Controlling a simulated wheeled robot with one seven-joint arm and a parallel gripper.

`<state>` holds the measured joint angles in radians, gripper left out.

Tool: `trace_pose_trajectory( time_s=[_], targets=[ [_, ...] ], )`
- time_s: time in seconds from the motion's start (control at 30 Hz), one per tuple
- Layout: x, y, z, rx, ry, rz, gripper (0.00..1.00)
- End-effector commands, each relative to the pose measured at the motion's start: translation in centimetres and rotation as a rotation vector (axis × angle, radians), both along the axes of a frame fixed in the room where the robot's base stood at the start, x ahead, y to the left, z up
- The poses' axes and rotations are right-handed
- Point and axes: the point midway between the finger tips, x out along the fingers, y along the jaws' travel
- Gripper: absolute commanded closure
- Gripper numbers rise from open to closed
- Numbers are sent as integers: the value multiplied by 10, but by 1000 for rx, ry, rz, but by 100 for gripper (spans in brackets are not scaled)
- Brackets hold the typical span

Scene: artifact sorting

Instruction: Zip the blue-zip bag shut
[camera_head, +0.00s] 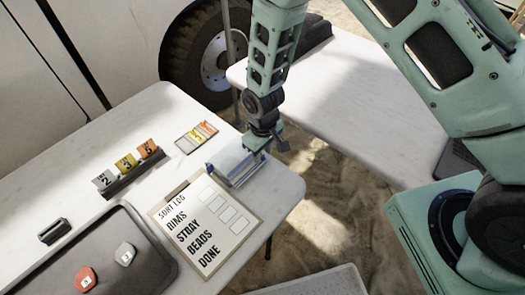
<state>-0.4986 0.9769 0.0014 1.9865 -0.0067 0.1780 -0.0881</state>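A pale, partly clear bag (228,164) with blue along its edge lies at the right part of the white table, just beyond the clipboard. My gripper (265,148) points down at the bag's upper right end. It is at or just above that end; I cannot tell whether it touches. The fingers are small and dark here, and whether they are open or shut on the bag's edge is not clear. The gripper hides part of that end, and I cannot tell if the zip is closed.
A "SORT LOG" clipboard (190,240) lies close in front of the bag. Colored cards (196,137), numbered tags in a dark holder (135,176), a small black block (54,231) and a dark tray (60,275) with red and grey pieces share the table. Another white table (350,100) stands behind.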

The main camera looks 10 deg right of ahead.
Motion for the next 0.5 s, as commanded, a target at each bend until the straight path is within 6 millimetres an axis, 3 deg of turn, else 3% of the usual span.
trace_pose_trajectory(
  time_s=[0.27,0.5],
  targets=[
    [1,0,6,1,-2,0,65],
    [1,1,46,3,-5,0,65]
  ],
)
